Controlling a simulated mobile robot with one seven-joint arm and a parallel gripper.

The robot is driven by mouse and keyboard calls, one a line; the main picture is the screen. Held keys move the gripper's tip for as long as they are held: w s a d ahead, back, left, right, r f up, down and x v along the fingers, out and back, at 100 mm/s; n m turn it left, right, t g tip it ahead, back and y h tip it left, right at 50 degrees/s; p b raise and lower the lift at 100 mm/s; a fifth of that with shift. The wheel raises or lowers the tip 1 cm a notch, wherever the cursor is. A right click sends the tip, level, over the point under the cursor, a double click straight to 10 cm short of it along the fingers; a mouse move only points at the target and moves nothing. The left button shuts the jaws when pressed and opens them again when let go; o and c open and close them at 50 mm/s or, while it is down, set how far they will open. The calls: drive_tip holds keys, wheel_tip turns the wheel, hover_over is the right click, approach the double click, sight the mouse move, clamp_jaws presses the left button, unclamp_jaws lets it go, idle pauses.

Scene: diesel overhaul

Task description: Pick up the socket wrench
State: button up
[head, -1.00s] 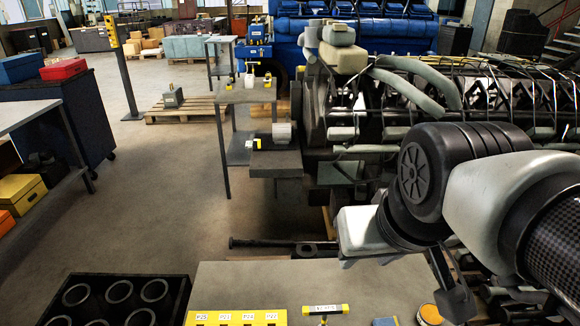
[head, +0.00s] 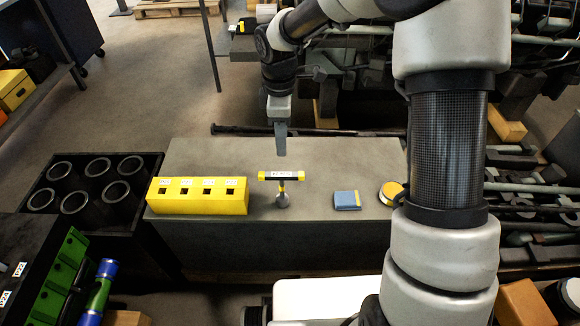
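The T-handled tool with a black and yellow crossbar and a white label, which I take as the socket wrench (head: 283,178), stands upright on a grey bench block (head: 330,165) in the head view. Its grey lower end touches the top near the middle. My gripper (head: 280,150) points down behind and above the crossbar, apart from it in the picture. It shows edge-on as one dark finger shape, so its opening cannot be told. Nothing shows held in it.
A yellow block with several square holes (head: 198,207) lies left of the wrench. A blue pad (head: 346,201) and a round yellow-topped tin (head: 391,193) lie right. A black crate of cylinders (head: 40,182) stands left. My arm covers the right side. A long bar (head: 240,130) lies behind.

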drive_tip(key=f+b, duration=0.3)
drive_tip(key=f, duration=1)
drive_tip(key=shift+a+f, duration=0.15)
drive_tip(key=shift+a, duration=0.05)
drive_tip(key=b, duration=0.2)
hover_over(282, 198)
drive_tip(key=f, duration=0.5)
drive_tip(key=shift+w+f, duration=0.1)
drive_tip(key=shift+w, duration=0.25)
clamp_jaws()
